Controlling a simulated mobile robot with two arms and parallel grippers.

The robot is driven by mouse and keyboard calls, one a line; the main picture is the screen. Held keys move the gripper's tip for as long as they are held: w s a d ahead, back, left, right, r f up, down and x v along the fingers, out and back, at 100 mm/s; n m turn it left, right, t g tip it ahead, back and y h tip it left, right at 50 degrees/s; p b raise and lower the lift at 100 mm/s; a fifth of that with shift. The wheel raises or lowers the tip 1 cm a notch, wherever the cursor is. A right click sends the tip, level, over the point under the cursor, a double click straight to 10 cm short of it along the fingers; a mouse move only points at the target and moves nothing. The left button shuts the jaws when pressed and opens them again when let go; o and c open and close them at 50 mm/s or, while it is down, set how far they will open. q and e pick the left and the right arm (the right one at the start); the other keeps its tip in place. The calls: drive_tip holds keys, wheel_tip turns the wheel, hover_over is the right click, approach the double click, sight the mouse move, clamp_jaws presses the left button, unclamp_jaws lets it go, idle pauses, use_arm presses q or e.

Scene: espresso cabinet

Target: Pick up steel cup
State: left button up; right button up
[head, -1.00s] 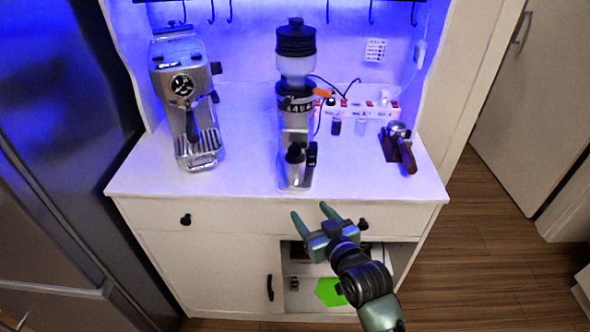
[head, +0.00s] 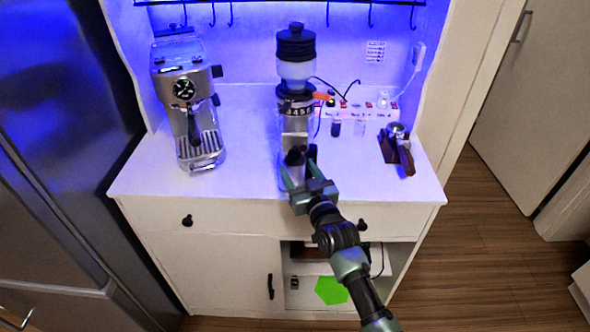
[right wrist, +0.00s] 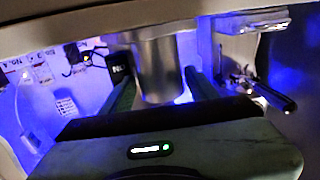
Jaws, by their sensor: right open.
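The steel cup (head: 295,157) stands at the foot of the grinder (head: 296,95) on the white cabinet top; its mouth looks dark and its lower part is hidden by my gripper. In the right wrist view the cup (right wrist: 157,70) is a shiny cylinder between my two fingers. My right gripper (head: 298,167) is open at the grinder's base, with one finger on each side of the cup. I cannot tell whether the fingers touch it. My left gripper is not in view.
An espresso machine (head: 188,100) stands at the left of the cabinet top. A portafilter (head: 404,155) rests on a stand at the right. Small bottles (head: 336,127) and a power strip are behind. The front of the top (head: 240,180) is clear between the machine and grinder.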

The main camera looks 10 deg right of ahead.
drive_tip(key=c, duration=1.2)
